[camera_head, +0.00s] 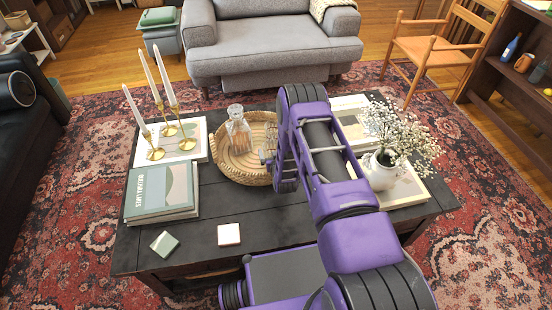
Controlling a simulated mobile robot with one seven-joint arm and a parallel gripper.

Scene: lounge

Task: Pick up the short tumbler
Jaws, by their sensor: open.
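A glass decanter (239,131) with a stopper and amber liquid stands upright in the tray.
The dark coffee table (275,217) carries candlesticks (169,130) and books (161,192) at left, two coasters (229,235) in front, and a white flower vase (383,170) close to my arm at right. A grey sofa (270,45) stands behind.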

